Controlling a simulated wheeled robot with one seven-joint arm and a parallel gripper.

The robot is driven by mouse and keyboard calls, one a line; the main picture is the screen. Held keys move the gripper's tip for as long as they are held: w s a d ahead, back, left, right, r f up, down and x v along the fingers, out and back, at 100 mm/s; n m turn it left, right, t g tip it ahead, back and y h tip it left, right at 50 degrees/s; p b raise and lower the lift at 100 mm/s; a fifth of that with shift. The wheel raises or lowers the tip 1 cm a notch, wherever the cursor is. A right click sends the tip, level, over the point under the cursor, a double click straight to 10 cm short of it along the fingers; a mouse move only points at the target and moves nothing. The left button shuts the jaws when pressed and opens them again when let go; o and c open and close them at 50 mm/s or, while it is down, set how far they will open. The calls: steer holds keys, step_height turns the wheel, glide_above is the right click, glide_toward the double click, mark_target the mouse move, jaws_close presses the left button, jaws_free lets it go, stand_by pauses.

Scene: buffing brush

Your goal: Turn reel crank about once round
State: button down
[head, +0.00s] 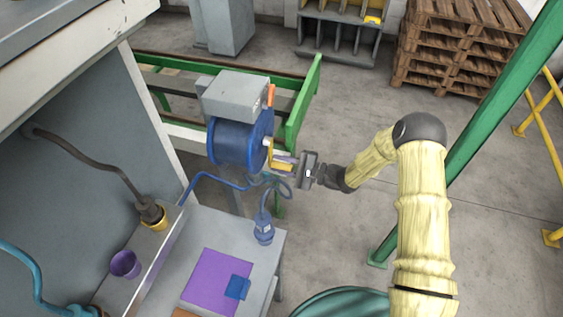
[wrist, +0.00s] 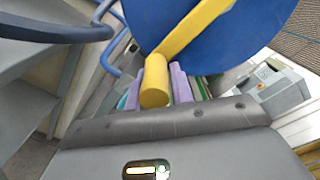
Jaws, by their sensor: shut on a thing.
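The blue reel (head: 238,143) is mounted below a grey box, with a yellow crank (head: 276,159) on its right side. My gripper (head: 290,162) reaches the crank from the right. In the wrist view the crank's yellow handle (wrist: 154,82) sits between my two purple-padded fingers (wrist: 158,90), and my gripper is shut on it. The crank's yellow arm (wrist: 195,27) runs up and right from the handle across the blue reel face (wrist: 240,45). The handle's contact with the pads is partly hidden in the head view.
A grey box (head: 235,97) with an orange lever (head: 271,95) sits over the reel. A blue hose (head: 205,178) loops below it to a blue nozzle (head: 263,230) on the grey bench. A green post (head: 480,115) stands right of my arm.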

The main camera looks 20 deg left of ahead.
steer(key=shift+w+a+r, duration=0.1)
steer(key=shift+a+r, duration=0.1)
steer(key=shift+r, duration=0.4)
steer(key=c, duration=1.6)
jaws_free()
steer(key=o, duration=0.3)
steer(key=shift+d+r, duration=0.1)
steer(key=shift+o, duration=0.2)
steer(key=shift+d+f, duration=0.1)
steer(key=shift+f, duration=0.1)
steer(key=shift+d+f, duration=0.1)
steer(key=shift+d, duration=0.1)
steer(key=d+b, duration=0.4)
steer(key=d, duration=1.2)
steer(key=shift+w+d+b, duration=0.35)
steer(key=shift+d, duration=0.05)
